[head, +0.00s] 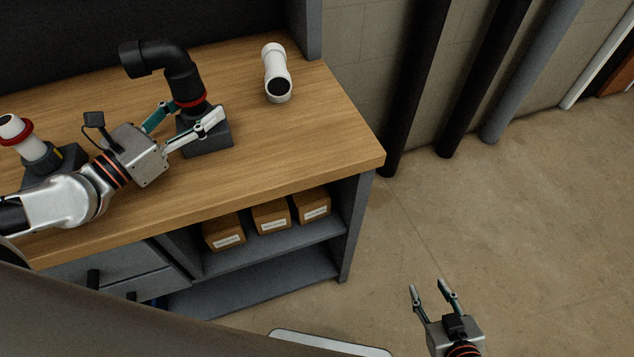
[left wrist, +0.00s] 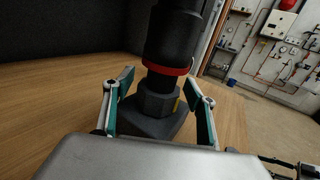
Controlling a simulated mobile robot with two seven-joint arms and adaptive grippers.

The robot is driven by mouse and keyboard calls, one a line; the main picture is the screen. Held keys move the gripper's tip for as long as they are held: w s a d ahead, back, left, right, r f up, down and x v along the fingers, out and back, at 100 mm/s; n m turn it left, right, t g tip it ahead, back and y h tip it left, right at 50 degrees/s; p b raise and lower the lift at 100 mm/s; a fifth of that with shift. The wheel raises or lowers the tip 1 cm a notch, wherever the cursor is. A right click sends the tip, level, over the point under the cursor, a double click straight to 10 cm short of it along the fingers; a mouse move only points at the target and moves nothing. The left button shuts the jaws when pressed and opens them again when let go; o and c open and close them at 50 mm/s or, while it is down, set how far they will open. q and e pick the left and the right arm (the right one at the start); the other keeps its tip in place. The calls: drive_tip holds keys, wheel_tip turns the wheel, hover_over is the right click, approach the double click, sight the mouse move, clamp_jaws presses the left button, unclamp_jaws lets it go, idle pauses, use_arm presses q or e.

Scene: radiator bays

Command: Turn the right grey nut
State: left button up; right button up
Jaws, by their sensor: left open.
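The right grey nut (left wrist: 158,103) is a dark grey hex collar with a yellow mark. It sits under a red ring (left wrist: 166,69) at the foot of a black elbow pipe (head: 178,75), on a dark base block (head: 208,138). My left gripper (head: 195,111) is open at this fitting. In the left wrist view its fingers (left wrist: 160,76) stand on either side of the nut, with visible gaps. In the head view the gripper partly hides the nut. My right gripper (head: 428,287) is open and empty, low over the floor at the lower right.
A second fitting with a white pipe (head: 32,148) and red ring stands at the left, near my left arm. A loose white pipe piece (head: 275,75) lies on the wooden bench top (head: 310,130). Boxes (head: 271,214) sit on the shelf below. The floor right of the bench is clear.

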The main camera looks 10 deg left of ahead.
use_arm(q)
drive_tip(key=shift+r+n+y, duration=0.1)
drive_tip(key=shift+n+y, duration=0.3)
drive_tip(key=shift+y, duration=0.1)
drive_tip(key=shift+d+t+y, duration=0.1)
drive_tip(key=shift+t+y, duration=0.2)
drive_tip(key=shift+t, duration=0.1)
